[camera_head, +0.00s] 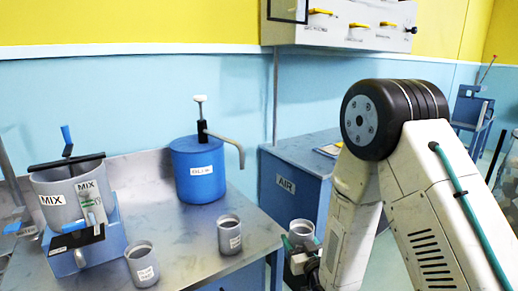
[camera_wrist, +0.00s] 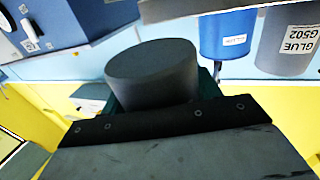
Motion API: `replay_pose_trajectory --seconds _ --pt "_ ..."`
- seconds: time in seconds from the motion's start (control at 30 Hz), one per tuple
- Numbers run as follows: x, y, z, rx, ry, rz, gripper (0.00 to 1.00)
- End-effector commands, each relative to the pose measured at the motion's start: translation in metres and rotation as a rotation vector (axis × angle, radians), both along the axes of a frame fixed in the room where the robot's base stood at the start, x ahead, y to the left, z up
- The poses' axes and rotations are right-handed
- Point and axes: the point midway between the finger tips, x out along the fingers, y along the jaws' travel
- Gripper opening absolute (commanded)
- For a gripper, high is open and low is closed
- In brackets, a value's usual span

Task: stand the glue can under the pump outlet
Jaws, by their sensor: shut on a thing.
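My gripper (camera_head: 298,258) is shut on a grey can (camera_head: 301,232), held beyond the right end of the metal bench. In the wrist view the held can (camera_wrist: 152,72) sits between the jaws, its label not visible. A grey can (camera_head: 230,236) stands on the bench near its right edge. The wrist view shows a can marked GLUE G502 (camera_wrist: 285,42), upside down in the picture. The blue pump drum (camera_head: 199,170) stands at the back of the bench, and its grey outlet spout (camera_head: 241,156) bends down on the right.
Another grey can (camera_head: 143,264) stands at the bench front. A MIX pot (camera_head: 52,201) on a blue stand is at the left. A blue AIR cabinet (camera_head: 286,187) stands right of the bench. Bare bench (camera_head: 190,232) lies between the cans and the drum.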

Motion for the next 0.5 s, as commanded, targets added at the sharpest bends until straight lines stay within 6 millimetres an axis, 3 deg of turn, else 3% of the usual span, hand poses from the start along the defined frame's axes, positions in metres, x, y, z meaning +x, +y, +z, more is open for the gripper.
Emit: replay_pose_trajectory --seconds 0.03,0.2,0.33,0.5 --pt "0.007 -0.03 -0.007 -0.001 0.003 -0.055 0.38" --pt "0.018 -0.102 -0.022 -0.001 0.002 -0.186 0.38" --pt "0.018 -0.134 -0.028 0.0 0.0 -0.243 0.38" --pt "0.017 -0.149 -0.022 0.001 -0.003 -0.269 0.38"
